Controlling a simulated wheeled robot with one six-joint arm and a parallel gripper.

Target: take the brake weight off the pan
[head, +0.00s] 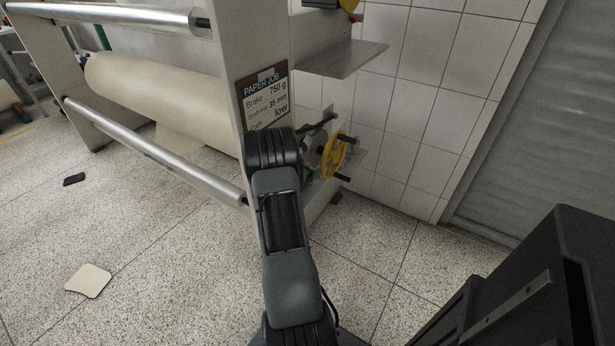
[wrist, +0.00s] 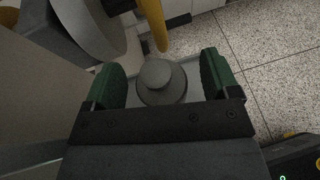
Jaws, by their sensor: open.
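In the wrist view a dark grey round weight (wrist: 158,90) with a raised knob on top sits between the green-padded fingers of my gripper (wrist: 162,74). The fingers are open, one on each side of the weight, with a visible gap on both sides. A pale grey surface shows around the weight, probably the pan (wrist: 133,98); most of it is hidden by the weight and my gripper. In the head view my own arm covers this area, and I cannot make out the weight or pan there.
A yellow handwheel (head: 328,157) stands close by on the machine's side; its yellow rim also shows in the wrist view (wrist: 153,22). A job board (head: 264,97) reads Brake 750 g. A metal shelf (head: 342,59) juts out above. A paper roll (head: 160,100) lies left.

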